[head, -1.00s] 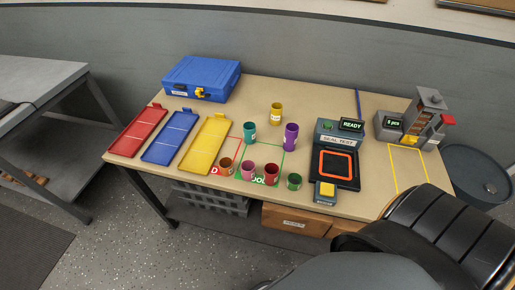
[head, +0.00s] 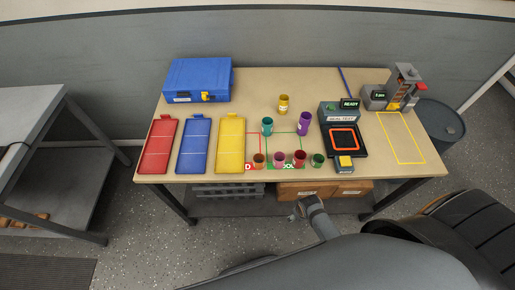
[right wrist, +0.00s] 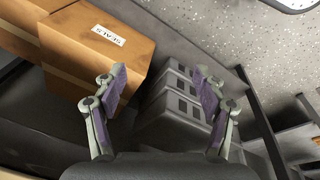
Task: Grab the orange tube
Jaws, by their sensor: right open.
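The orange tube (head: 259,160) is a small brownish-orange cup in the head view. It stands upright near the table's front edge, leftmost of a front row with a pink tube (head: 279,158), a dark red tube (head: 299,158) and a green tube (head: 317,160). My right gripper (head: 300,208) is in front of and below the table edge, to the right of the orange tube and apart from it. In the right wrist view (right wrist: 160,75) its fingers are spread and empty. My left gripper is out of view.
Teal (head: 267,126), purple (head: 304,123) and yellow (head: 284,104) tubes stand behind. Red (head: 158,147), blue (head: 194,147) and yellow (head: 230,147) trays lie left. A seal tester (head: 342,120) stands right. Under the table are a SEALS box (right wrist: 95,45) and grey crate (right wrist: 170,105).

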